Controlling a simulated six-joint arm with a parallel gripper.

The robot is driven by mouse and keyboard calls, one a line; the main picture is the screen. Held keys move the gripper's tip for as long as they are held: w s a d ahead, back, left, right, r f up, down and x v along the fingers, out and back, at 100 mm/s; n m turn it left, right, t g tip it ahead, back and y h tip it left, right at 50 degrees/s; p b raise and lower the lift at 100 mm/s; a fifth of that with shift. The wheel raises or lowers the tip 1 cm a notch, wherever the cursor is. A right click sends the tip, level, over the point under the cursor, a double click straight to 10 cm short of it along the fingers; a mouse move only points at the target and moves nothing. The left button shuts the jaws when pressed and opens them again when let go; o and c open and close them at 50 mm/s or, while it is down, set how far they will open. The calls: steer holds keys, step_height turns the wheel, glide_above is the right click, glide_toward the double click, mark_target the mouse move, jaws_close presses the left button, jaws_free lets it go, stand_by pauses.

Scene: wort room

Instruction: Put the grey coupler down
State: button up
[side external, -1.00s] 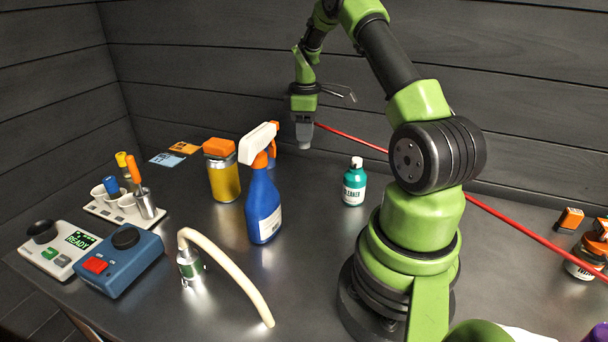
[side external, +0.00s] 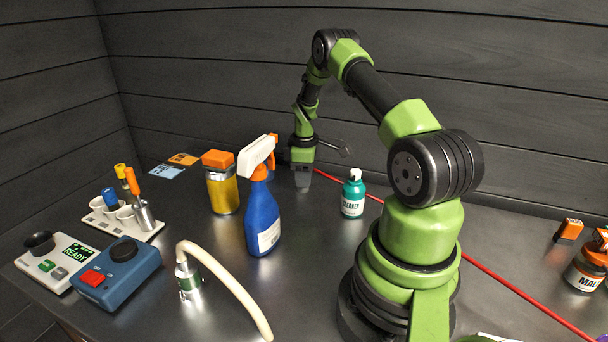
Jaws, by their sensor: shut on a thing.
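My gripper (side external: 303,168) points down at the back of the metal table, behind the spray bottle and left of the cleaner bottle. It is shut on the grey coupler (side external: 303,180), a small piece at the end of the red hose (side external: 450,253). The coupler is low, at or just above the tabletop; I cannot tell whether it touches. The jaws and coupler are small and grey in this view, so their outlines blend. The hose runs from there to the right, passing behind my arm.
A blue spray bottle (side external: 262,220), an orange-lidded yellow jar (side external: 222,188) and a teal cleaner bottle (side external: 353,198) stand near the gripper. A metal fitting with a cream hose (side external: 235,290) is in front. Control boxes (side external: 115,275) and a cup rack (side external: 98,220) are left.

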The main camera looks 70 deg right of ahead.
steer(key=o, duration=0.9)
step_height(320, 180, up, 12)
steer(key=a+r+m+t, duration=0.1)
steer(key=a+r, duration=0.4)
steer(key=a+r+m+t, duration=0.1)
steer(key=a+r, duration=0.3)
steer(key=a, duration=0.2)
steer(key=a+r+m+t, duration=0.1)
steer(key=a+r, duration=0.4)
steer(key=a, duration=0.1)
steer(key=shift+w+r+h, duration=0.3)
steer(key=shift+w, duration=0.1)
steer(key=s+a+m+t+y, duration=0.1)
steer(key=s+a, duration=0.3)
steer(key=s+a+r+m+t, duration=0.1)
steer(key=s+a, duration=0.3)
steer(key=a, duration=0.1)
steer(key=s+a+r+m+t+y, duration=0.1)
steer(key=s+a+m+t, duration=0.1)
steer(key=s+a, duration=0.2)
steer(key=shift+s+a+r+y, duration=0.2)
steer(key=shift+s+a+y, duration=0.1)
steer(key=shift+a, duration=0.15)
